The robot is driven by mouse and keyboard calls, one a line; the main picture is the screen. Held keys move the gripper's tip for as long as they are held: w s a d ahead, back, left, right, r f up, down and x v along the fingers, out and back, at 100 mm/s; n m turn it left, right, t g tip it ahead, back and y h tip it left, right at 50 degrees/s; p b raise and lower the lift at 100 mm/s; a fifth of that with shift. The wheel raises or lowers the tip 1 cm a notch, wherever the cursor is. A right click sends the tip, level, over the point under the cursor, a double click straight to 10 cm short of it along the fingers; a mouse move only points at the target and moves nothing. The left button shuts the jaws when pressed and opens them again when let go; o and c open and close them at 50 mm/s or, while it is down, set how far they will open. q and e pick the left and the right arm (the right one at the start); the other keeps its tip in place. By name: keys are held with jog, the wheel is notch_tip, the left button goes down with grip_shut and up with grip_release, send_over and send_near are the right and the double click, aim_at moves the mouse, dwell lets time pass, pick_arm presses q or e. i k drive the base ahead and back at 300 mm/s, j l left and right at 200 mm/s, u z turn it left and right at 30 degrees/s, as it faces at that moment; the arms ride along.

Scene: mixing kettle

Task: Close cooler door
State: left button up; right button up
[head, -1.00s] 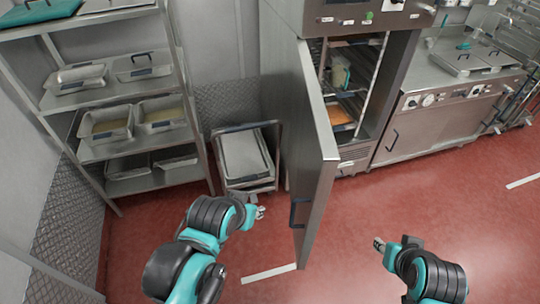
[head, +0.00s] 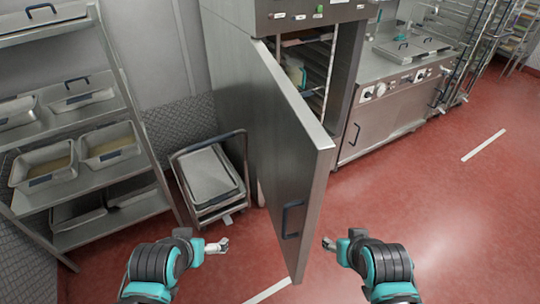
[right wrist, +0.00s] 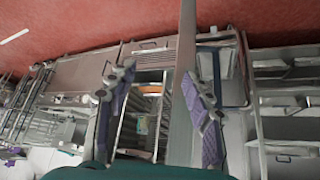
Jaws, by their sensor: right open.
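The cooler (head: 228,120) is a tall steel cabinet at the centre of the head view, with shelves visible inside. Its door (head: 285,150) stands wide open, swung out toward me, with a dark handle (head: 292,218) on its left-facing side. My right gripper (head: 328,243) is just right of the door's free edge, low in the view. In the right wrist view my right gripper (right wrist: 160,85) is open and empty, and the door's edge (right wrist: 186,70) shows upright between its fingers, seemingly beyond them. My left gripper (head: 222,245) is left of the door, apart from it; its fingers are too small to read.
A trolley with trays (head: 213,180) stands left of the cooler. A shelf rack (head: 105,180) with metal pans is at the left. A steel counter (head: 385,115) stands right of the cooler. The red floor (head: 450,220) is clear at the right.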

aim_at(295, 153)
jog(key=i+j+z, duration=0.1)
jog(key=j+z, duration=0.25)
jog(key=j, duration=1.7)
jog(key=i+l, duration=0.1)
jog(key=l, duration=0.25)
jog(key=i+l, duration=0.1)
jog(key=l, duration=0.25)
